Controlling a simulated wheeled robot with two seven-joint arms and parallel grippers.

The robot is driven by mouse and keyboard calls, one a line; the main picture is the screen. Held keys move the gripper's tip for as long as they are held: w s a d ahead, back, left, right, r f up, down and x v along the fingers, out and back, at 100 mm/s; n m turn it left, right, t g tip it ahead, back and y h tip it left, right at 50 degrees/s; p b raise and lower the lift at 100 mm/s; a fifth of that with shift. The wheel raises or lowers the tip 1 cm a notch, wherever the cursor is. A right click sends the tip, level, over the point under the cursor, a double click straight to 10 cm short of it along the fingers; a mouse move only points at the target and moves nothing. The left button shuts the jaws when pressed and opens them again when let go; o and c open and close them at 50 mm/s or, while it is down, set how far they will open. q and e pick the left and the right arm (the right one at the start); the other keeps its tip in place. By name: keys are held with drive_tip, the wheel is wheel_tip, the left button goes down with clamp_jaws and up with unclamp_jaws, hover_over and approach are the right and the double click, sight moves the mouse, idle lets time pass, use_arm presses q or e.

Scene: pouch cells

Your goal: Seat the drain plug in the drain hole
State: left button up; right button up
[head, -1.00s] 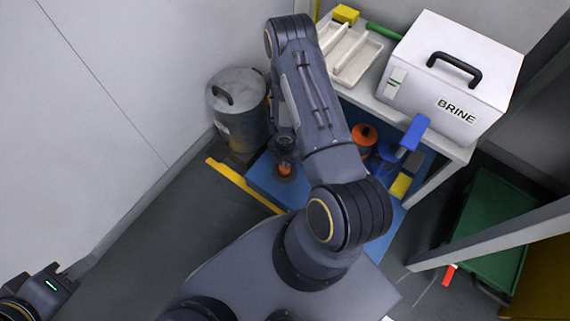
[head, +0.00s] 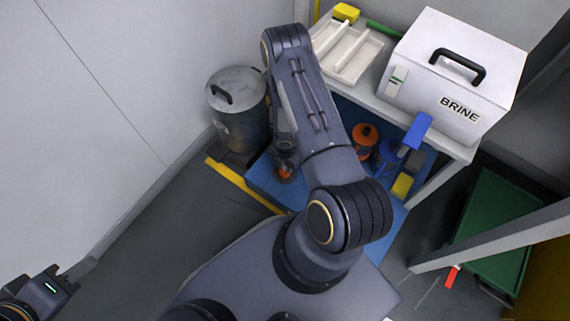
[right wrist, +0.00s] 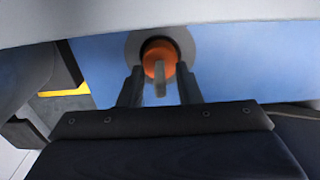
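The orange drain plug (right wrist: 160,58) has a thin grey upright tab and shows inside a grey ring around the drain hole (right wrist: 186,40), on the blue floor. How deep it sits I cannot tell. In the head view the plug (head: 285,172) is partly covered by my right arm. My right gripper (right wrist: 160,92) has its two fingers apart, one on each side of the tab, with a gap to it on both sides. It also shows small in the head view (head: 284,160). My left gripper (head: 75,272) is at the lower left, far from the plug; its finger gap is unclear.
A grey lidded bin (head: 238,105) stands left of the plug. A bench (head: 445,148) with the white BRINE box (head: 455,80) and a white tray (head: 345,52) overhangs the blue area. Under it are an orange-topped container (head: 365,134) and a blue item (head: 388,155).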

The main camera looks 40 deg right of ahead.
wheel_tip(320, 180, up, 39)
drive_tip(key=d+m+t+p, duration=0.15)
drive_tip(key=m+p, duration=0.35)
drive_tip(key=m, duration=0.7)
drive_tip(key=s+a+r+m+t+y, duration=0.3)
drive_tip(key=s+a+r+m+t, duration=0.1)
drive_tip(key=s+a+r+m, duration=0.7)
drive_tip(key=s+a+r, duration=0.1)
drive_tip(key=s+r, duration=0.2)
drive_tip(key=shift+a+y, duration=0.3)
drive_tip(key=shift+y, duration=0.1)
